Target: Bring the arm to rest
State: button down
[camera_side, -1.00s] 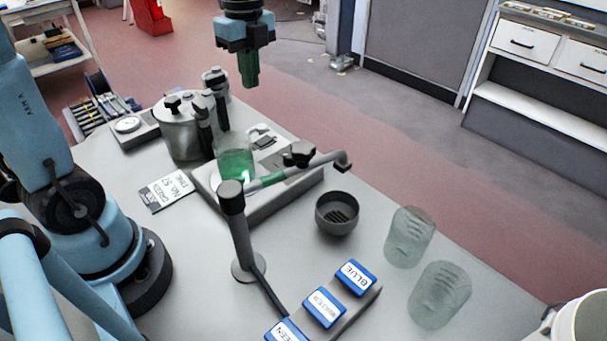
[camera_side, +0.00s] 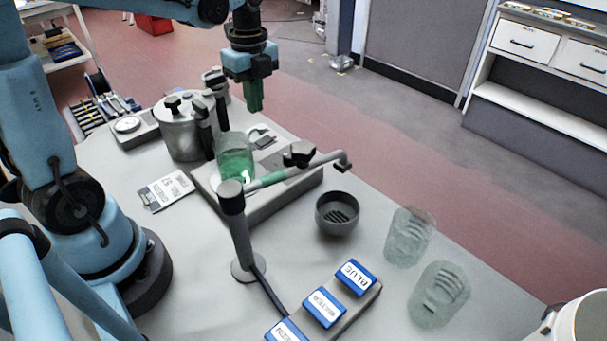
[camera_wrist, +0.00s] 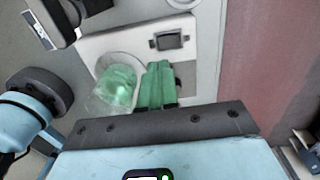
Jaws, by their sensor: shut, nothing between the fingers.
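My gripper (camera_side: 254,97) hangs above the table near its far edge, pointing down, with its green fingers together and nothing between them. In the wrist view its shut green fingers (camera_wrist: 158,82) show beside a clear beaker of green liquid (camera_wrist: 117,88). In the side view the beaker (camera_side: 234,158) stands on a flat white-topped unit (camera_side: 285,187), below and to the left of my fingertips. My gripper is clear of the beaker and the table in the side view.
A dark drain cup (camera_side: 337,213), two upturned glasses (camera_side: 409,236) and a block with blue labelled buttons (camera_side: 324,306) stand nearer. The aisle beyond is open.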

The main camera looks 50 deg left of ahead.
send_over(263, 140)
jog(key=f, duration=0.6)
jog(key=shift+s, duration=0.2)
jog(key=shift+w+f, duration=0.2)
jog(key=shift+f, duration=0.6)
jog(key=shift+r, duration=0.15)
notch_tip(263, 140, up, 13)
jog(key=s, duration=0.1)
jog(key=shift+s, duration=0.3)
jog(key=f, duration=0.4)
jog(key=w+f, duration=0.1)
jog(key=f, duration=0.8)
jog(key=shift+w+f, duration=0.15)
jog(key=shift+w, duration=0.2)
notch_tip(263, 140, up, 13)
jog(key=s, duration=0.2)
jog(key=f, duration=0.4)
jog(key=w+f, duration=0.1)
jog(key=f, duration=0.7)
jog(key=shift+w, duration=0.3)
jog(key=shift+w+f, duration=0.15)
jog(key=shift+f, duration=0.35)
